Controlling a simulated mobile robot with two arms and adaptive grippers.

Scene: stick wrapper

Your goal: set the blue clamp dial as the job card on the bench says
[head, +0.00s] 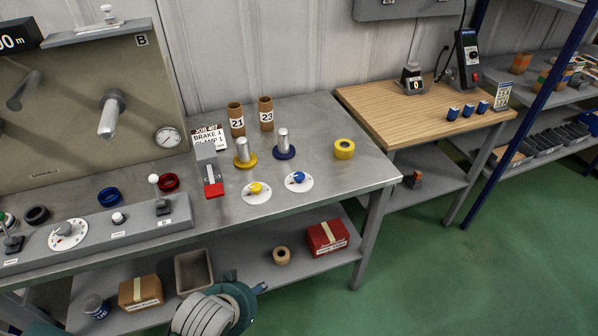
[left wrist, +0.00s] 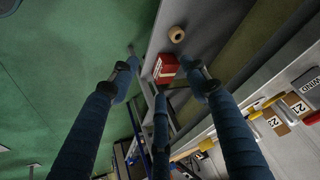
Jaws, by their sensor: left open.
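The blue clamp dial (head: 299,181) is a white disc with a blue knob, lying on the metal bench (head: 330,185) near its front edge. Its marks are too small to read. A yellow-knobbed dial (head: 256,192) lies to its left. The job card (head: 209,137) stands behind the grey lever block and reads "JOB 407, BRAKE 4, CLAMP 1". My left gripper (left wrist: 163,72) shows in the left wrist view with its blue fingers spread and nothing between them. In the head view part of my left arm is low by the lower shelf. My right gripper is not in view.
A lever block with a red end (head: 208,170) stands left of the dials. Yellow (head: 242,153) and blue (head: 284,145) spindles stand behind. A red box (head: 327,238) sits on the lower shelf. The bench's right front is clear.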

